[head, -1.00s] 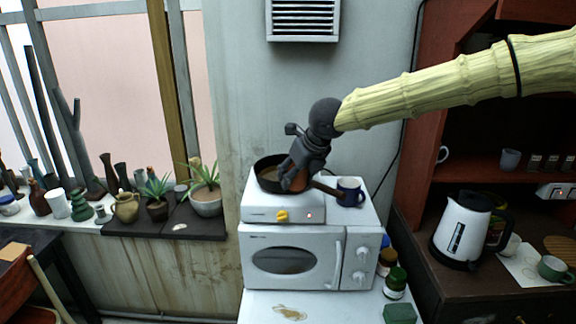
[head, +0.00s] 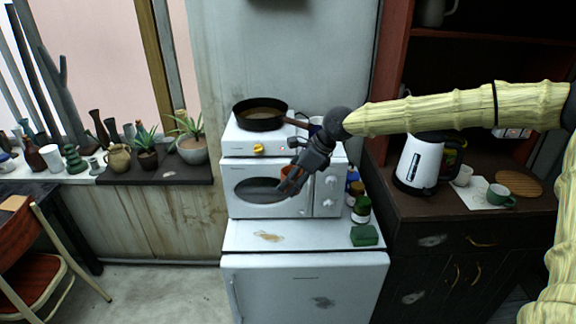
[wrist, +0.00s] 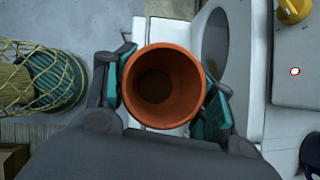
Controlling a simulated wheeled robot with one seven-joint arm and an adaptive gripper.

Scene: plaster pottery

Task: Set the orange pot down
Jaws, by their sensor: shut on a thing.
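The orange pot (wrist: 163,88) is between the teal pads of my gripper (wrist: 168,92) in the wrist view. I look down into its open round mouth, and it looks empty. My gripper is shut on its sides. In the head view my gripper (head: 291,184) hangs in front of the white microwave, above the white fridge top. Only a small orange part of the pot (head: 285,171) shows there, mostly hidden by the fingers. I cannot tell its exact height above the top.
The white fridge top (head: 300,239) has a brown stain and free room at its front. A green block (head: 364,236) and jars (head: 361,209) stand on its right. The microwave (head: 240,205) carries a hotplate with a black pan (head: 259,115). A kettle (head: 418,165) stands further right.

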